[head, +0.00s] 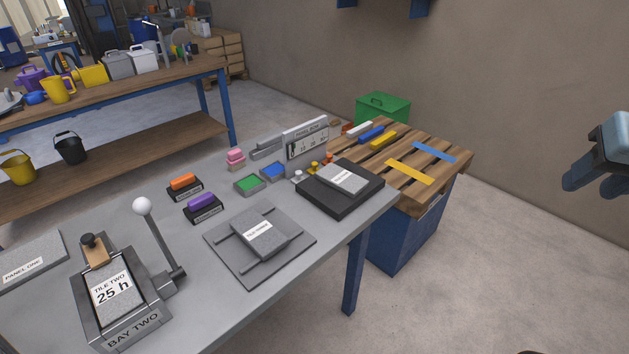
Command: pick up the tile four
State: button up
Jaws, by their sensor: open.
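A grey tile (343,177) lies on a black block at the right end of the grey bench; its white label is too small to read. A second grey tile (260,232), whose small label seems to read TILE THREE, lies on a flat grey plate with rails. A tile labelled TILE TWO (112,291) sits in the BAY TWO fixture at the front left. I cannot tell by its label which tile is tile four. My gripper (591,188) is at the right edge of the head view, open and empty, above the floor and well away from the tiles.
A lever with a white ball (142,206) stands up beside the BAY TWO fixture. Orange (183,181) and purple (201,201) blocks sit mid-bench. A grey display stand (305,142) rises behind the black block. A slatted wooden pallet top (436,178) adjoins the bench's right end.

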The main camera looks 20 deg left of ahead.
aim_at(349, 183)
jog(key=u, duration=0.95)
jog(key=k, duration=0.75)
jog(key=u, duration=0.05)
jog(key=i, duration=0.8)
jog(key=z, duration=0.1)
